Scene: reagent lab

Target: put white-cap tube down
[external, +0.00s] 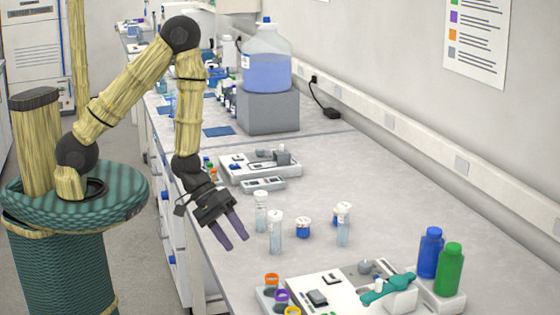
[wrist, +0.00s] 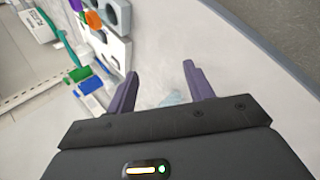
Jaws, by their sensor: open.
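Clear tubes with white caps stand upright on the bench in the external view. One white-cap tube (external: 275,232) stands nearest my gripper, another (external: 261,211) just behind it, and a third (external: 343,228) stands farther right. My gripper (external: 235,241) points down at the bench's left edge, left of the nearest tube, with its two purple fingers apart. No tube shows between them there. In the wrist view, my gripper (wrist: 161,70) is open, and a faint pale-blue clear shape (wrist: 173,98) shows between the fingers; I cannot tell whether it is a tube or touches them.
A small blue jar (external: 303,228) stands between the tubes. A white instrument tray (external: 335,297) with orange, purple and yellow rings is in front. Blue (external: 431,253) and green (external: 449,270) bottles stand at the right. Bare bench lies between the tubes and tray.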

